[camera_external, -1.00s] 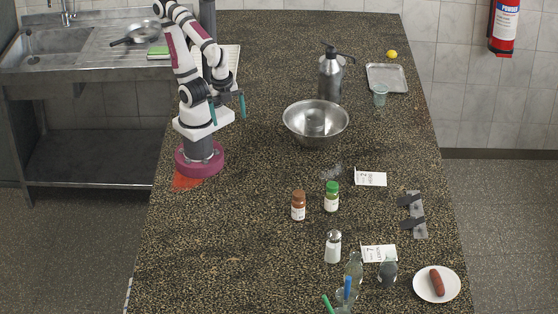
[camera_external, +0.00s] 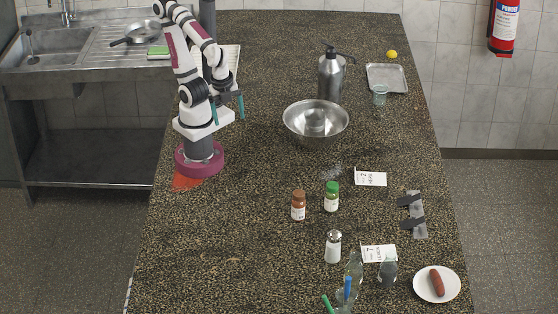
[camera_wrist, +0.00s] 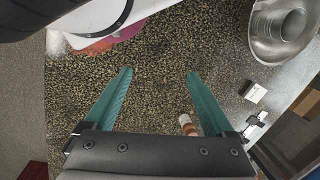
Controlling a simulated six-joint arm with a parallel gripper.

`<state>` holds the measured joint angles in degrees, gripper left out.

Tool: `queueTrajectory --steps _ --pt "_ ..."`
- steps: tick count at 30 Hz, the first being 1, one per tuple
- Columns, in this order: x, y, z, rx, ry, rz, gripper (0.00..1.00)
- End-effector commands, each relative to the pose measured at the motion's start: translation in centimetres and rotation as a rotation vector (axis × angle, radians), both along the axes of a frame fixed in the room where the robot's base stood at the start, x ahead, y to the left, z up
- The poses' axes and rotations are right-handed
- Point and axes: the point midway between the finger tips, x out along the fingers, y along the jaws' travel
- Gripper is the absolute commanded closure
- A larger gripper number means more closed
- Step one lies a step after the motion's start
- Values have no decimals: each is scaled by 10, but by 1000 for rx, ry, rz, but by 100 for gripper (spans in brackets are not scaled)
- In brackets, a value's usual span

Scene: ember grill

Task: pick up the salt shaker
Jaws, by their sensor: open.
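The salt shaker (camera_external: 333,247) is a small clear jar with white contents and a metal cap. It stands upright on the speckled counter (camera_external: 240,230) toward the front. My gripper (camera_external: 228,106) is open and empty, high over the counter beside my base, well behind and left of the shaker. In the wrist view my gripper (camera_wrist: 161,88) shows two teal fingers spread wide with bare counter between them. I cannot make out the salt shaker in the wrist view.
A brown-capped jar (camera_external: 298,206) and a green-capped jar (camera_external: 332,197) stand behind the shaker. A glass bottle (camera_external: 354,272), dark-topped shaker (camera_external: 388,271) and label card (camera_external: 379,253) are close by. The front left counter is clear.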

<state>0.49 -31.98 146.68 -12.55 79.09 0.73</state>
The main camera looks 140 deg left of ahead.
Motion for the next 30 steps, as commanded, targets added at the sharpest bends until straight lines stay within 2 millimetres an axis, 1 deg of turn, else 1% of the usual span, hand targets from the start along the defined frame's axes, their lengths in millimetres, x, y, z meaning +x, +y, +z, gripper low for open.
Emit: queueTrajectory --steps 3,5,7,8,9,11,12,14,15,18,21,23,25,28,30 --pt "0 0 0 0 0 0 12" --pt "5 -1 -1 -5 -10 5 12" --pt "30 -7 -8 -29 -63 25 12" --pt "48 -11 -13 -46 -104 39 12" --pt "79 -16 -21 -74 -175 62 12" --pt "134 -26 -35 -121 -305 96 12" --pt "171 -31 -44 -151 -402 117 12" --pt "224 -38 -57 -199 -549 146 12" --pt "256 -42 -66 -232 -646 166 12" --pt "317 -49 -82 -308 -872 214 12" --pt "351 -50 -94 -370 -1044 264 12" --pt "362 -49 -98 -396 -1118 290 12" --pt "368 -47 -101 -414 -1173 311 12" --pt "378 -46 -104 -424 -1206 324 12" --pt "394 -45 -110 -426 -1211 327 12"
